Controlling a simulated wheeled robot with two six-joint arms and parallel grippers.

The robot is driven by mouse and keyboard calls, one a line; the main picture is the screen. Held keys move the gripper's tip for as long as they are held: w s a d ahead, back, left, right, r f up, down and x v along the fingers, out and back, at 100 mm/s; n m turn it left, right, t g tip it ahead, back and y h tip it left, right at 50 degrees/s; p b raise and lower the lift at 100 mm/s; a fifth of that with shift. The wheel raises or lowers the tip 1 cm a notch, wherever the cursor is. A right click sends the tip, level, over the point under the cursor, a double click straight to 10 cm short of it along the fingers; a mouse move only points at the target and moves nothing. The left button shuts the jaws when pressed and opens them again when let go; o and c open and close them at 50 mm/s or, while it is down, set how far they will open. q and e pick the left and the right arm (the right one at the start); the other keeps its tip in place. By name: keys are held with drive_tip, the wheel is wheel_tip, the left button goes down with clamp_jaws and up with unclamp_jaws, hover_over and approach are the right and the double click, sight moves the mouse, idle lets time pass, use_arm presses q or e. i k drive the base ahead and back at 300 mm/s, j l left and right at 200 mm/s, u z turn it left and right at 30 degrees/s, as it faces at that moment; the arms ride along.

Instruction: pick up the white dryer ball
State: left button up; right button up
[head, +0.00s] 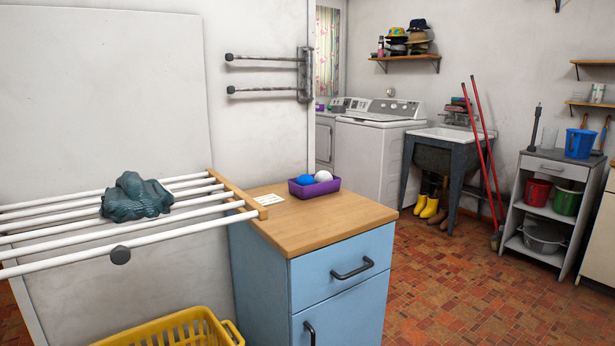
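The white dryer ball (323,176) sits in a small purple tray (316,190) on the wooden top of a blue cabinet. A blue ball (304,180) lies to its left in the same tray. The tray's front wall hides the lower part of both balls. Neither of my grippers shows in the head view.
The blue cabinet (337,290) has bare wooden top (330,220) in front of the tray and a white card (267,197) at left. A drying rack (190,227) with dark green cloth (136,197) reaches its left edge. A yellow basket (180,330) stands below.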

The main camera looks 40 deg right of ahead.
sight(322, 176)
drive_tip(key=l, duration=0.4)
drive_tip(key=k+l+u, duration=0.1)
drive_tip(key=l, duration=0.35)
drive_tip(key=k+l, duration=0.1)
drive_tip(key=l, duration=0.3)
drive_tip(key=k+l+u, duration=0.1)
drive_tip(key=l, duration=0.3)
drive_tip(key=k+l, duration=0.1)
drive_tip(key=l, duration=0.3)
drive_tip(key=k+l+u, duration=0.1)
drive_tip(key=l, duration=0.3)
